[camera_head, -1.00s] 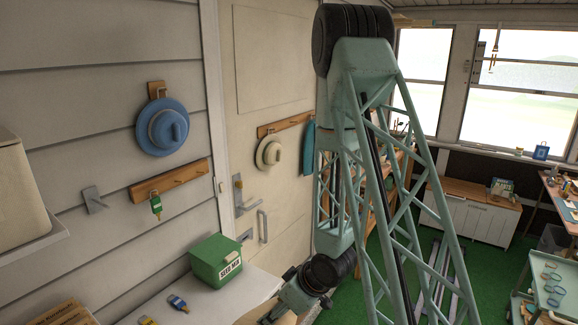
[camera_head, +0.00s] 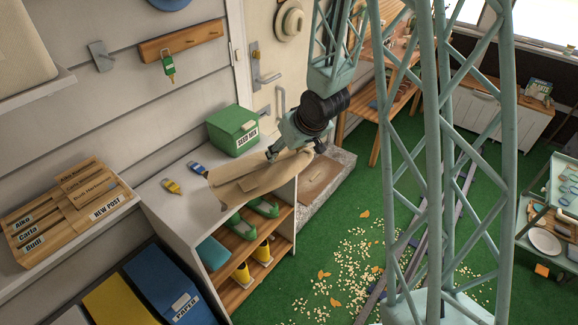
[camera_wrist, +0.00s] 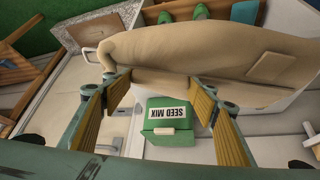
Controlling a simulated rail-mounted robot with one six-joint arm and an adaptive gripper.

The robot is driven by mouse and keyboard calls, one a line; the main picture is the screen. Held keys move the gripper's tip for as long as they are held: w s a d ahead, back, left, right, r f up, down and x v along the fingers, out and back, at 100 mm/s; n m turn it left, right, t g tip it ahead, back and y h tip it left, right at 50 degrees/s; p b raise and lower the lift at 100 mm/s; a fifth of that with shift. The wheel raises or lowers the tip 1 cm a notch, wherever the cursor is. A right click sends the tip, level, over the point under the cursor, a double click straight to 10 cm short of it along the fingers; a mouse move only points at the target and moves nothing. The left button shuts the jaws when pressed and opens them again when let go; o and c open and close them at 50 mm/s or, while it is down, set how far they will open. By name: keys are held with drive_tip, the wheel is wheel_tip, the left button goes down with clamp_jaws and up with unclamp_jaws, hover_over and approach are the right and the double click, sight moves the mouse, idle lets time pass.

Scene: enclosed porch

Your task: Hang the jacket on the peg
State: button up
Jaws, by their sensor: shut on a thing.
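The tan jacket (camera_head: 250,180) lies across the top of the white shoe cabinet and droops over its front edge. My gripper (camera_head: 293,152) is at the jacket's back right end. In the wrist view my gripper (camera_wrist: 163,80) has its finger pads at the near edge of the jacket (camera_wrist: 190,52) and is shut on its cloth; the exact grip is partly hidden. A wooden peg rail (camera_head: 180,41) is on the wall, up and left of my gripper. A green key tag (camera_head: 168,65) hangs from it, and a bare peg shows near its right end.
A green seed mix box (camera_head: 233,130) stands on the cabinet (camera_head: 150,196) behind the jacket, close to my gripper. A wooden post sorter (camera_head: 70,215) is at left, a metal hook (camera_head: 102,56) on the wall. Seeds and leaves litter the green floor.

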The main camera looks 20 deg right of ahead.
drive_tip(key=shift+w+a+r+m+h+b, duration=0.2)
drive_tip(key=shift+w+a+r+m+b, duration=0.1)
drive_tip(key=shift+w+b, duration=0.25)
drive_tip(key=shift+w+a+r+m+h+b, duration=0.2)
drive_tip(key=shift+w+r+m+b, duration=0.1)
drive_tip(key=shift+w+b, duration=0.2)
drive_tip(key=shift+w+a+r, duration=0.1)
drive_tip(key=shift+w+r, duration=0.1)
drive_tip(key=shift+r, duration=0.15)
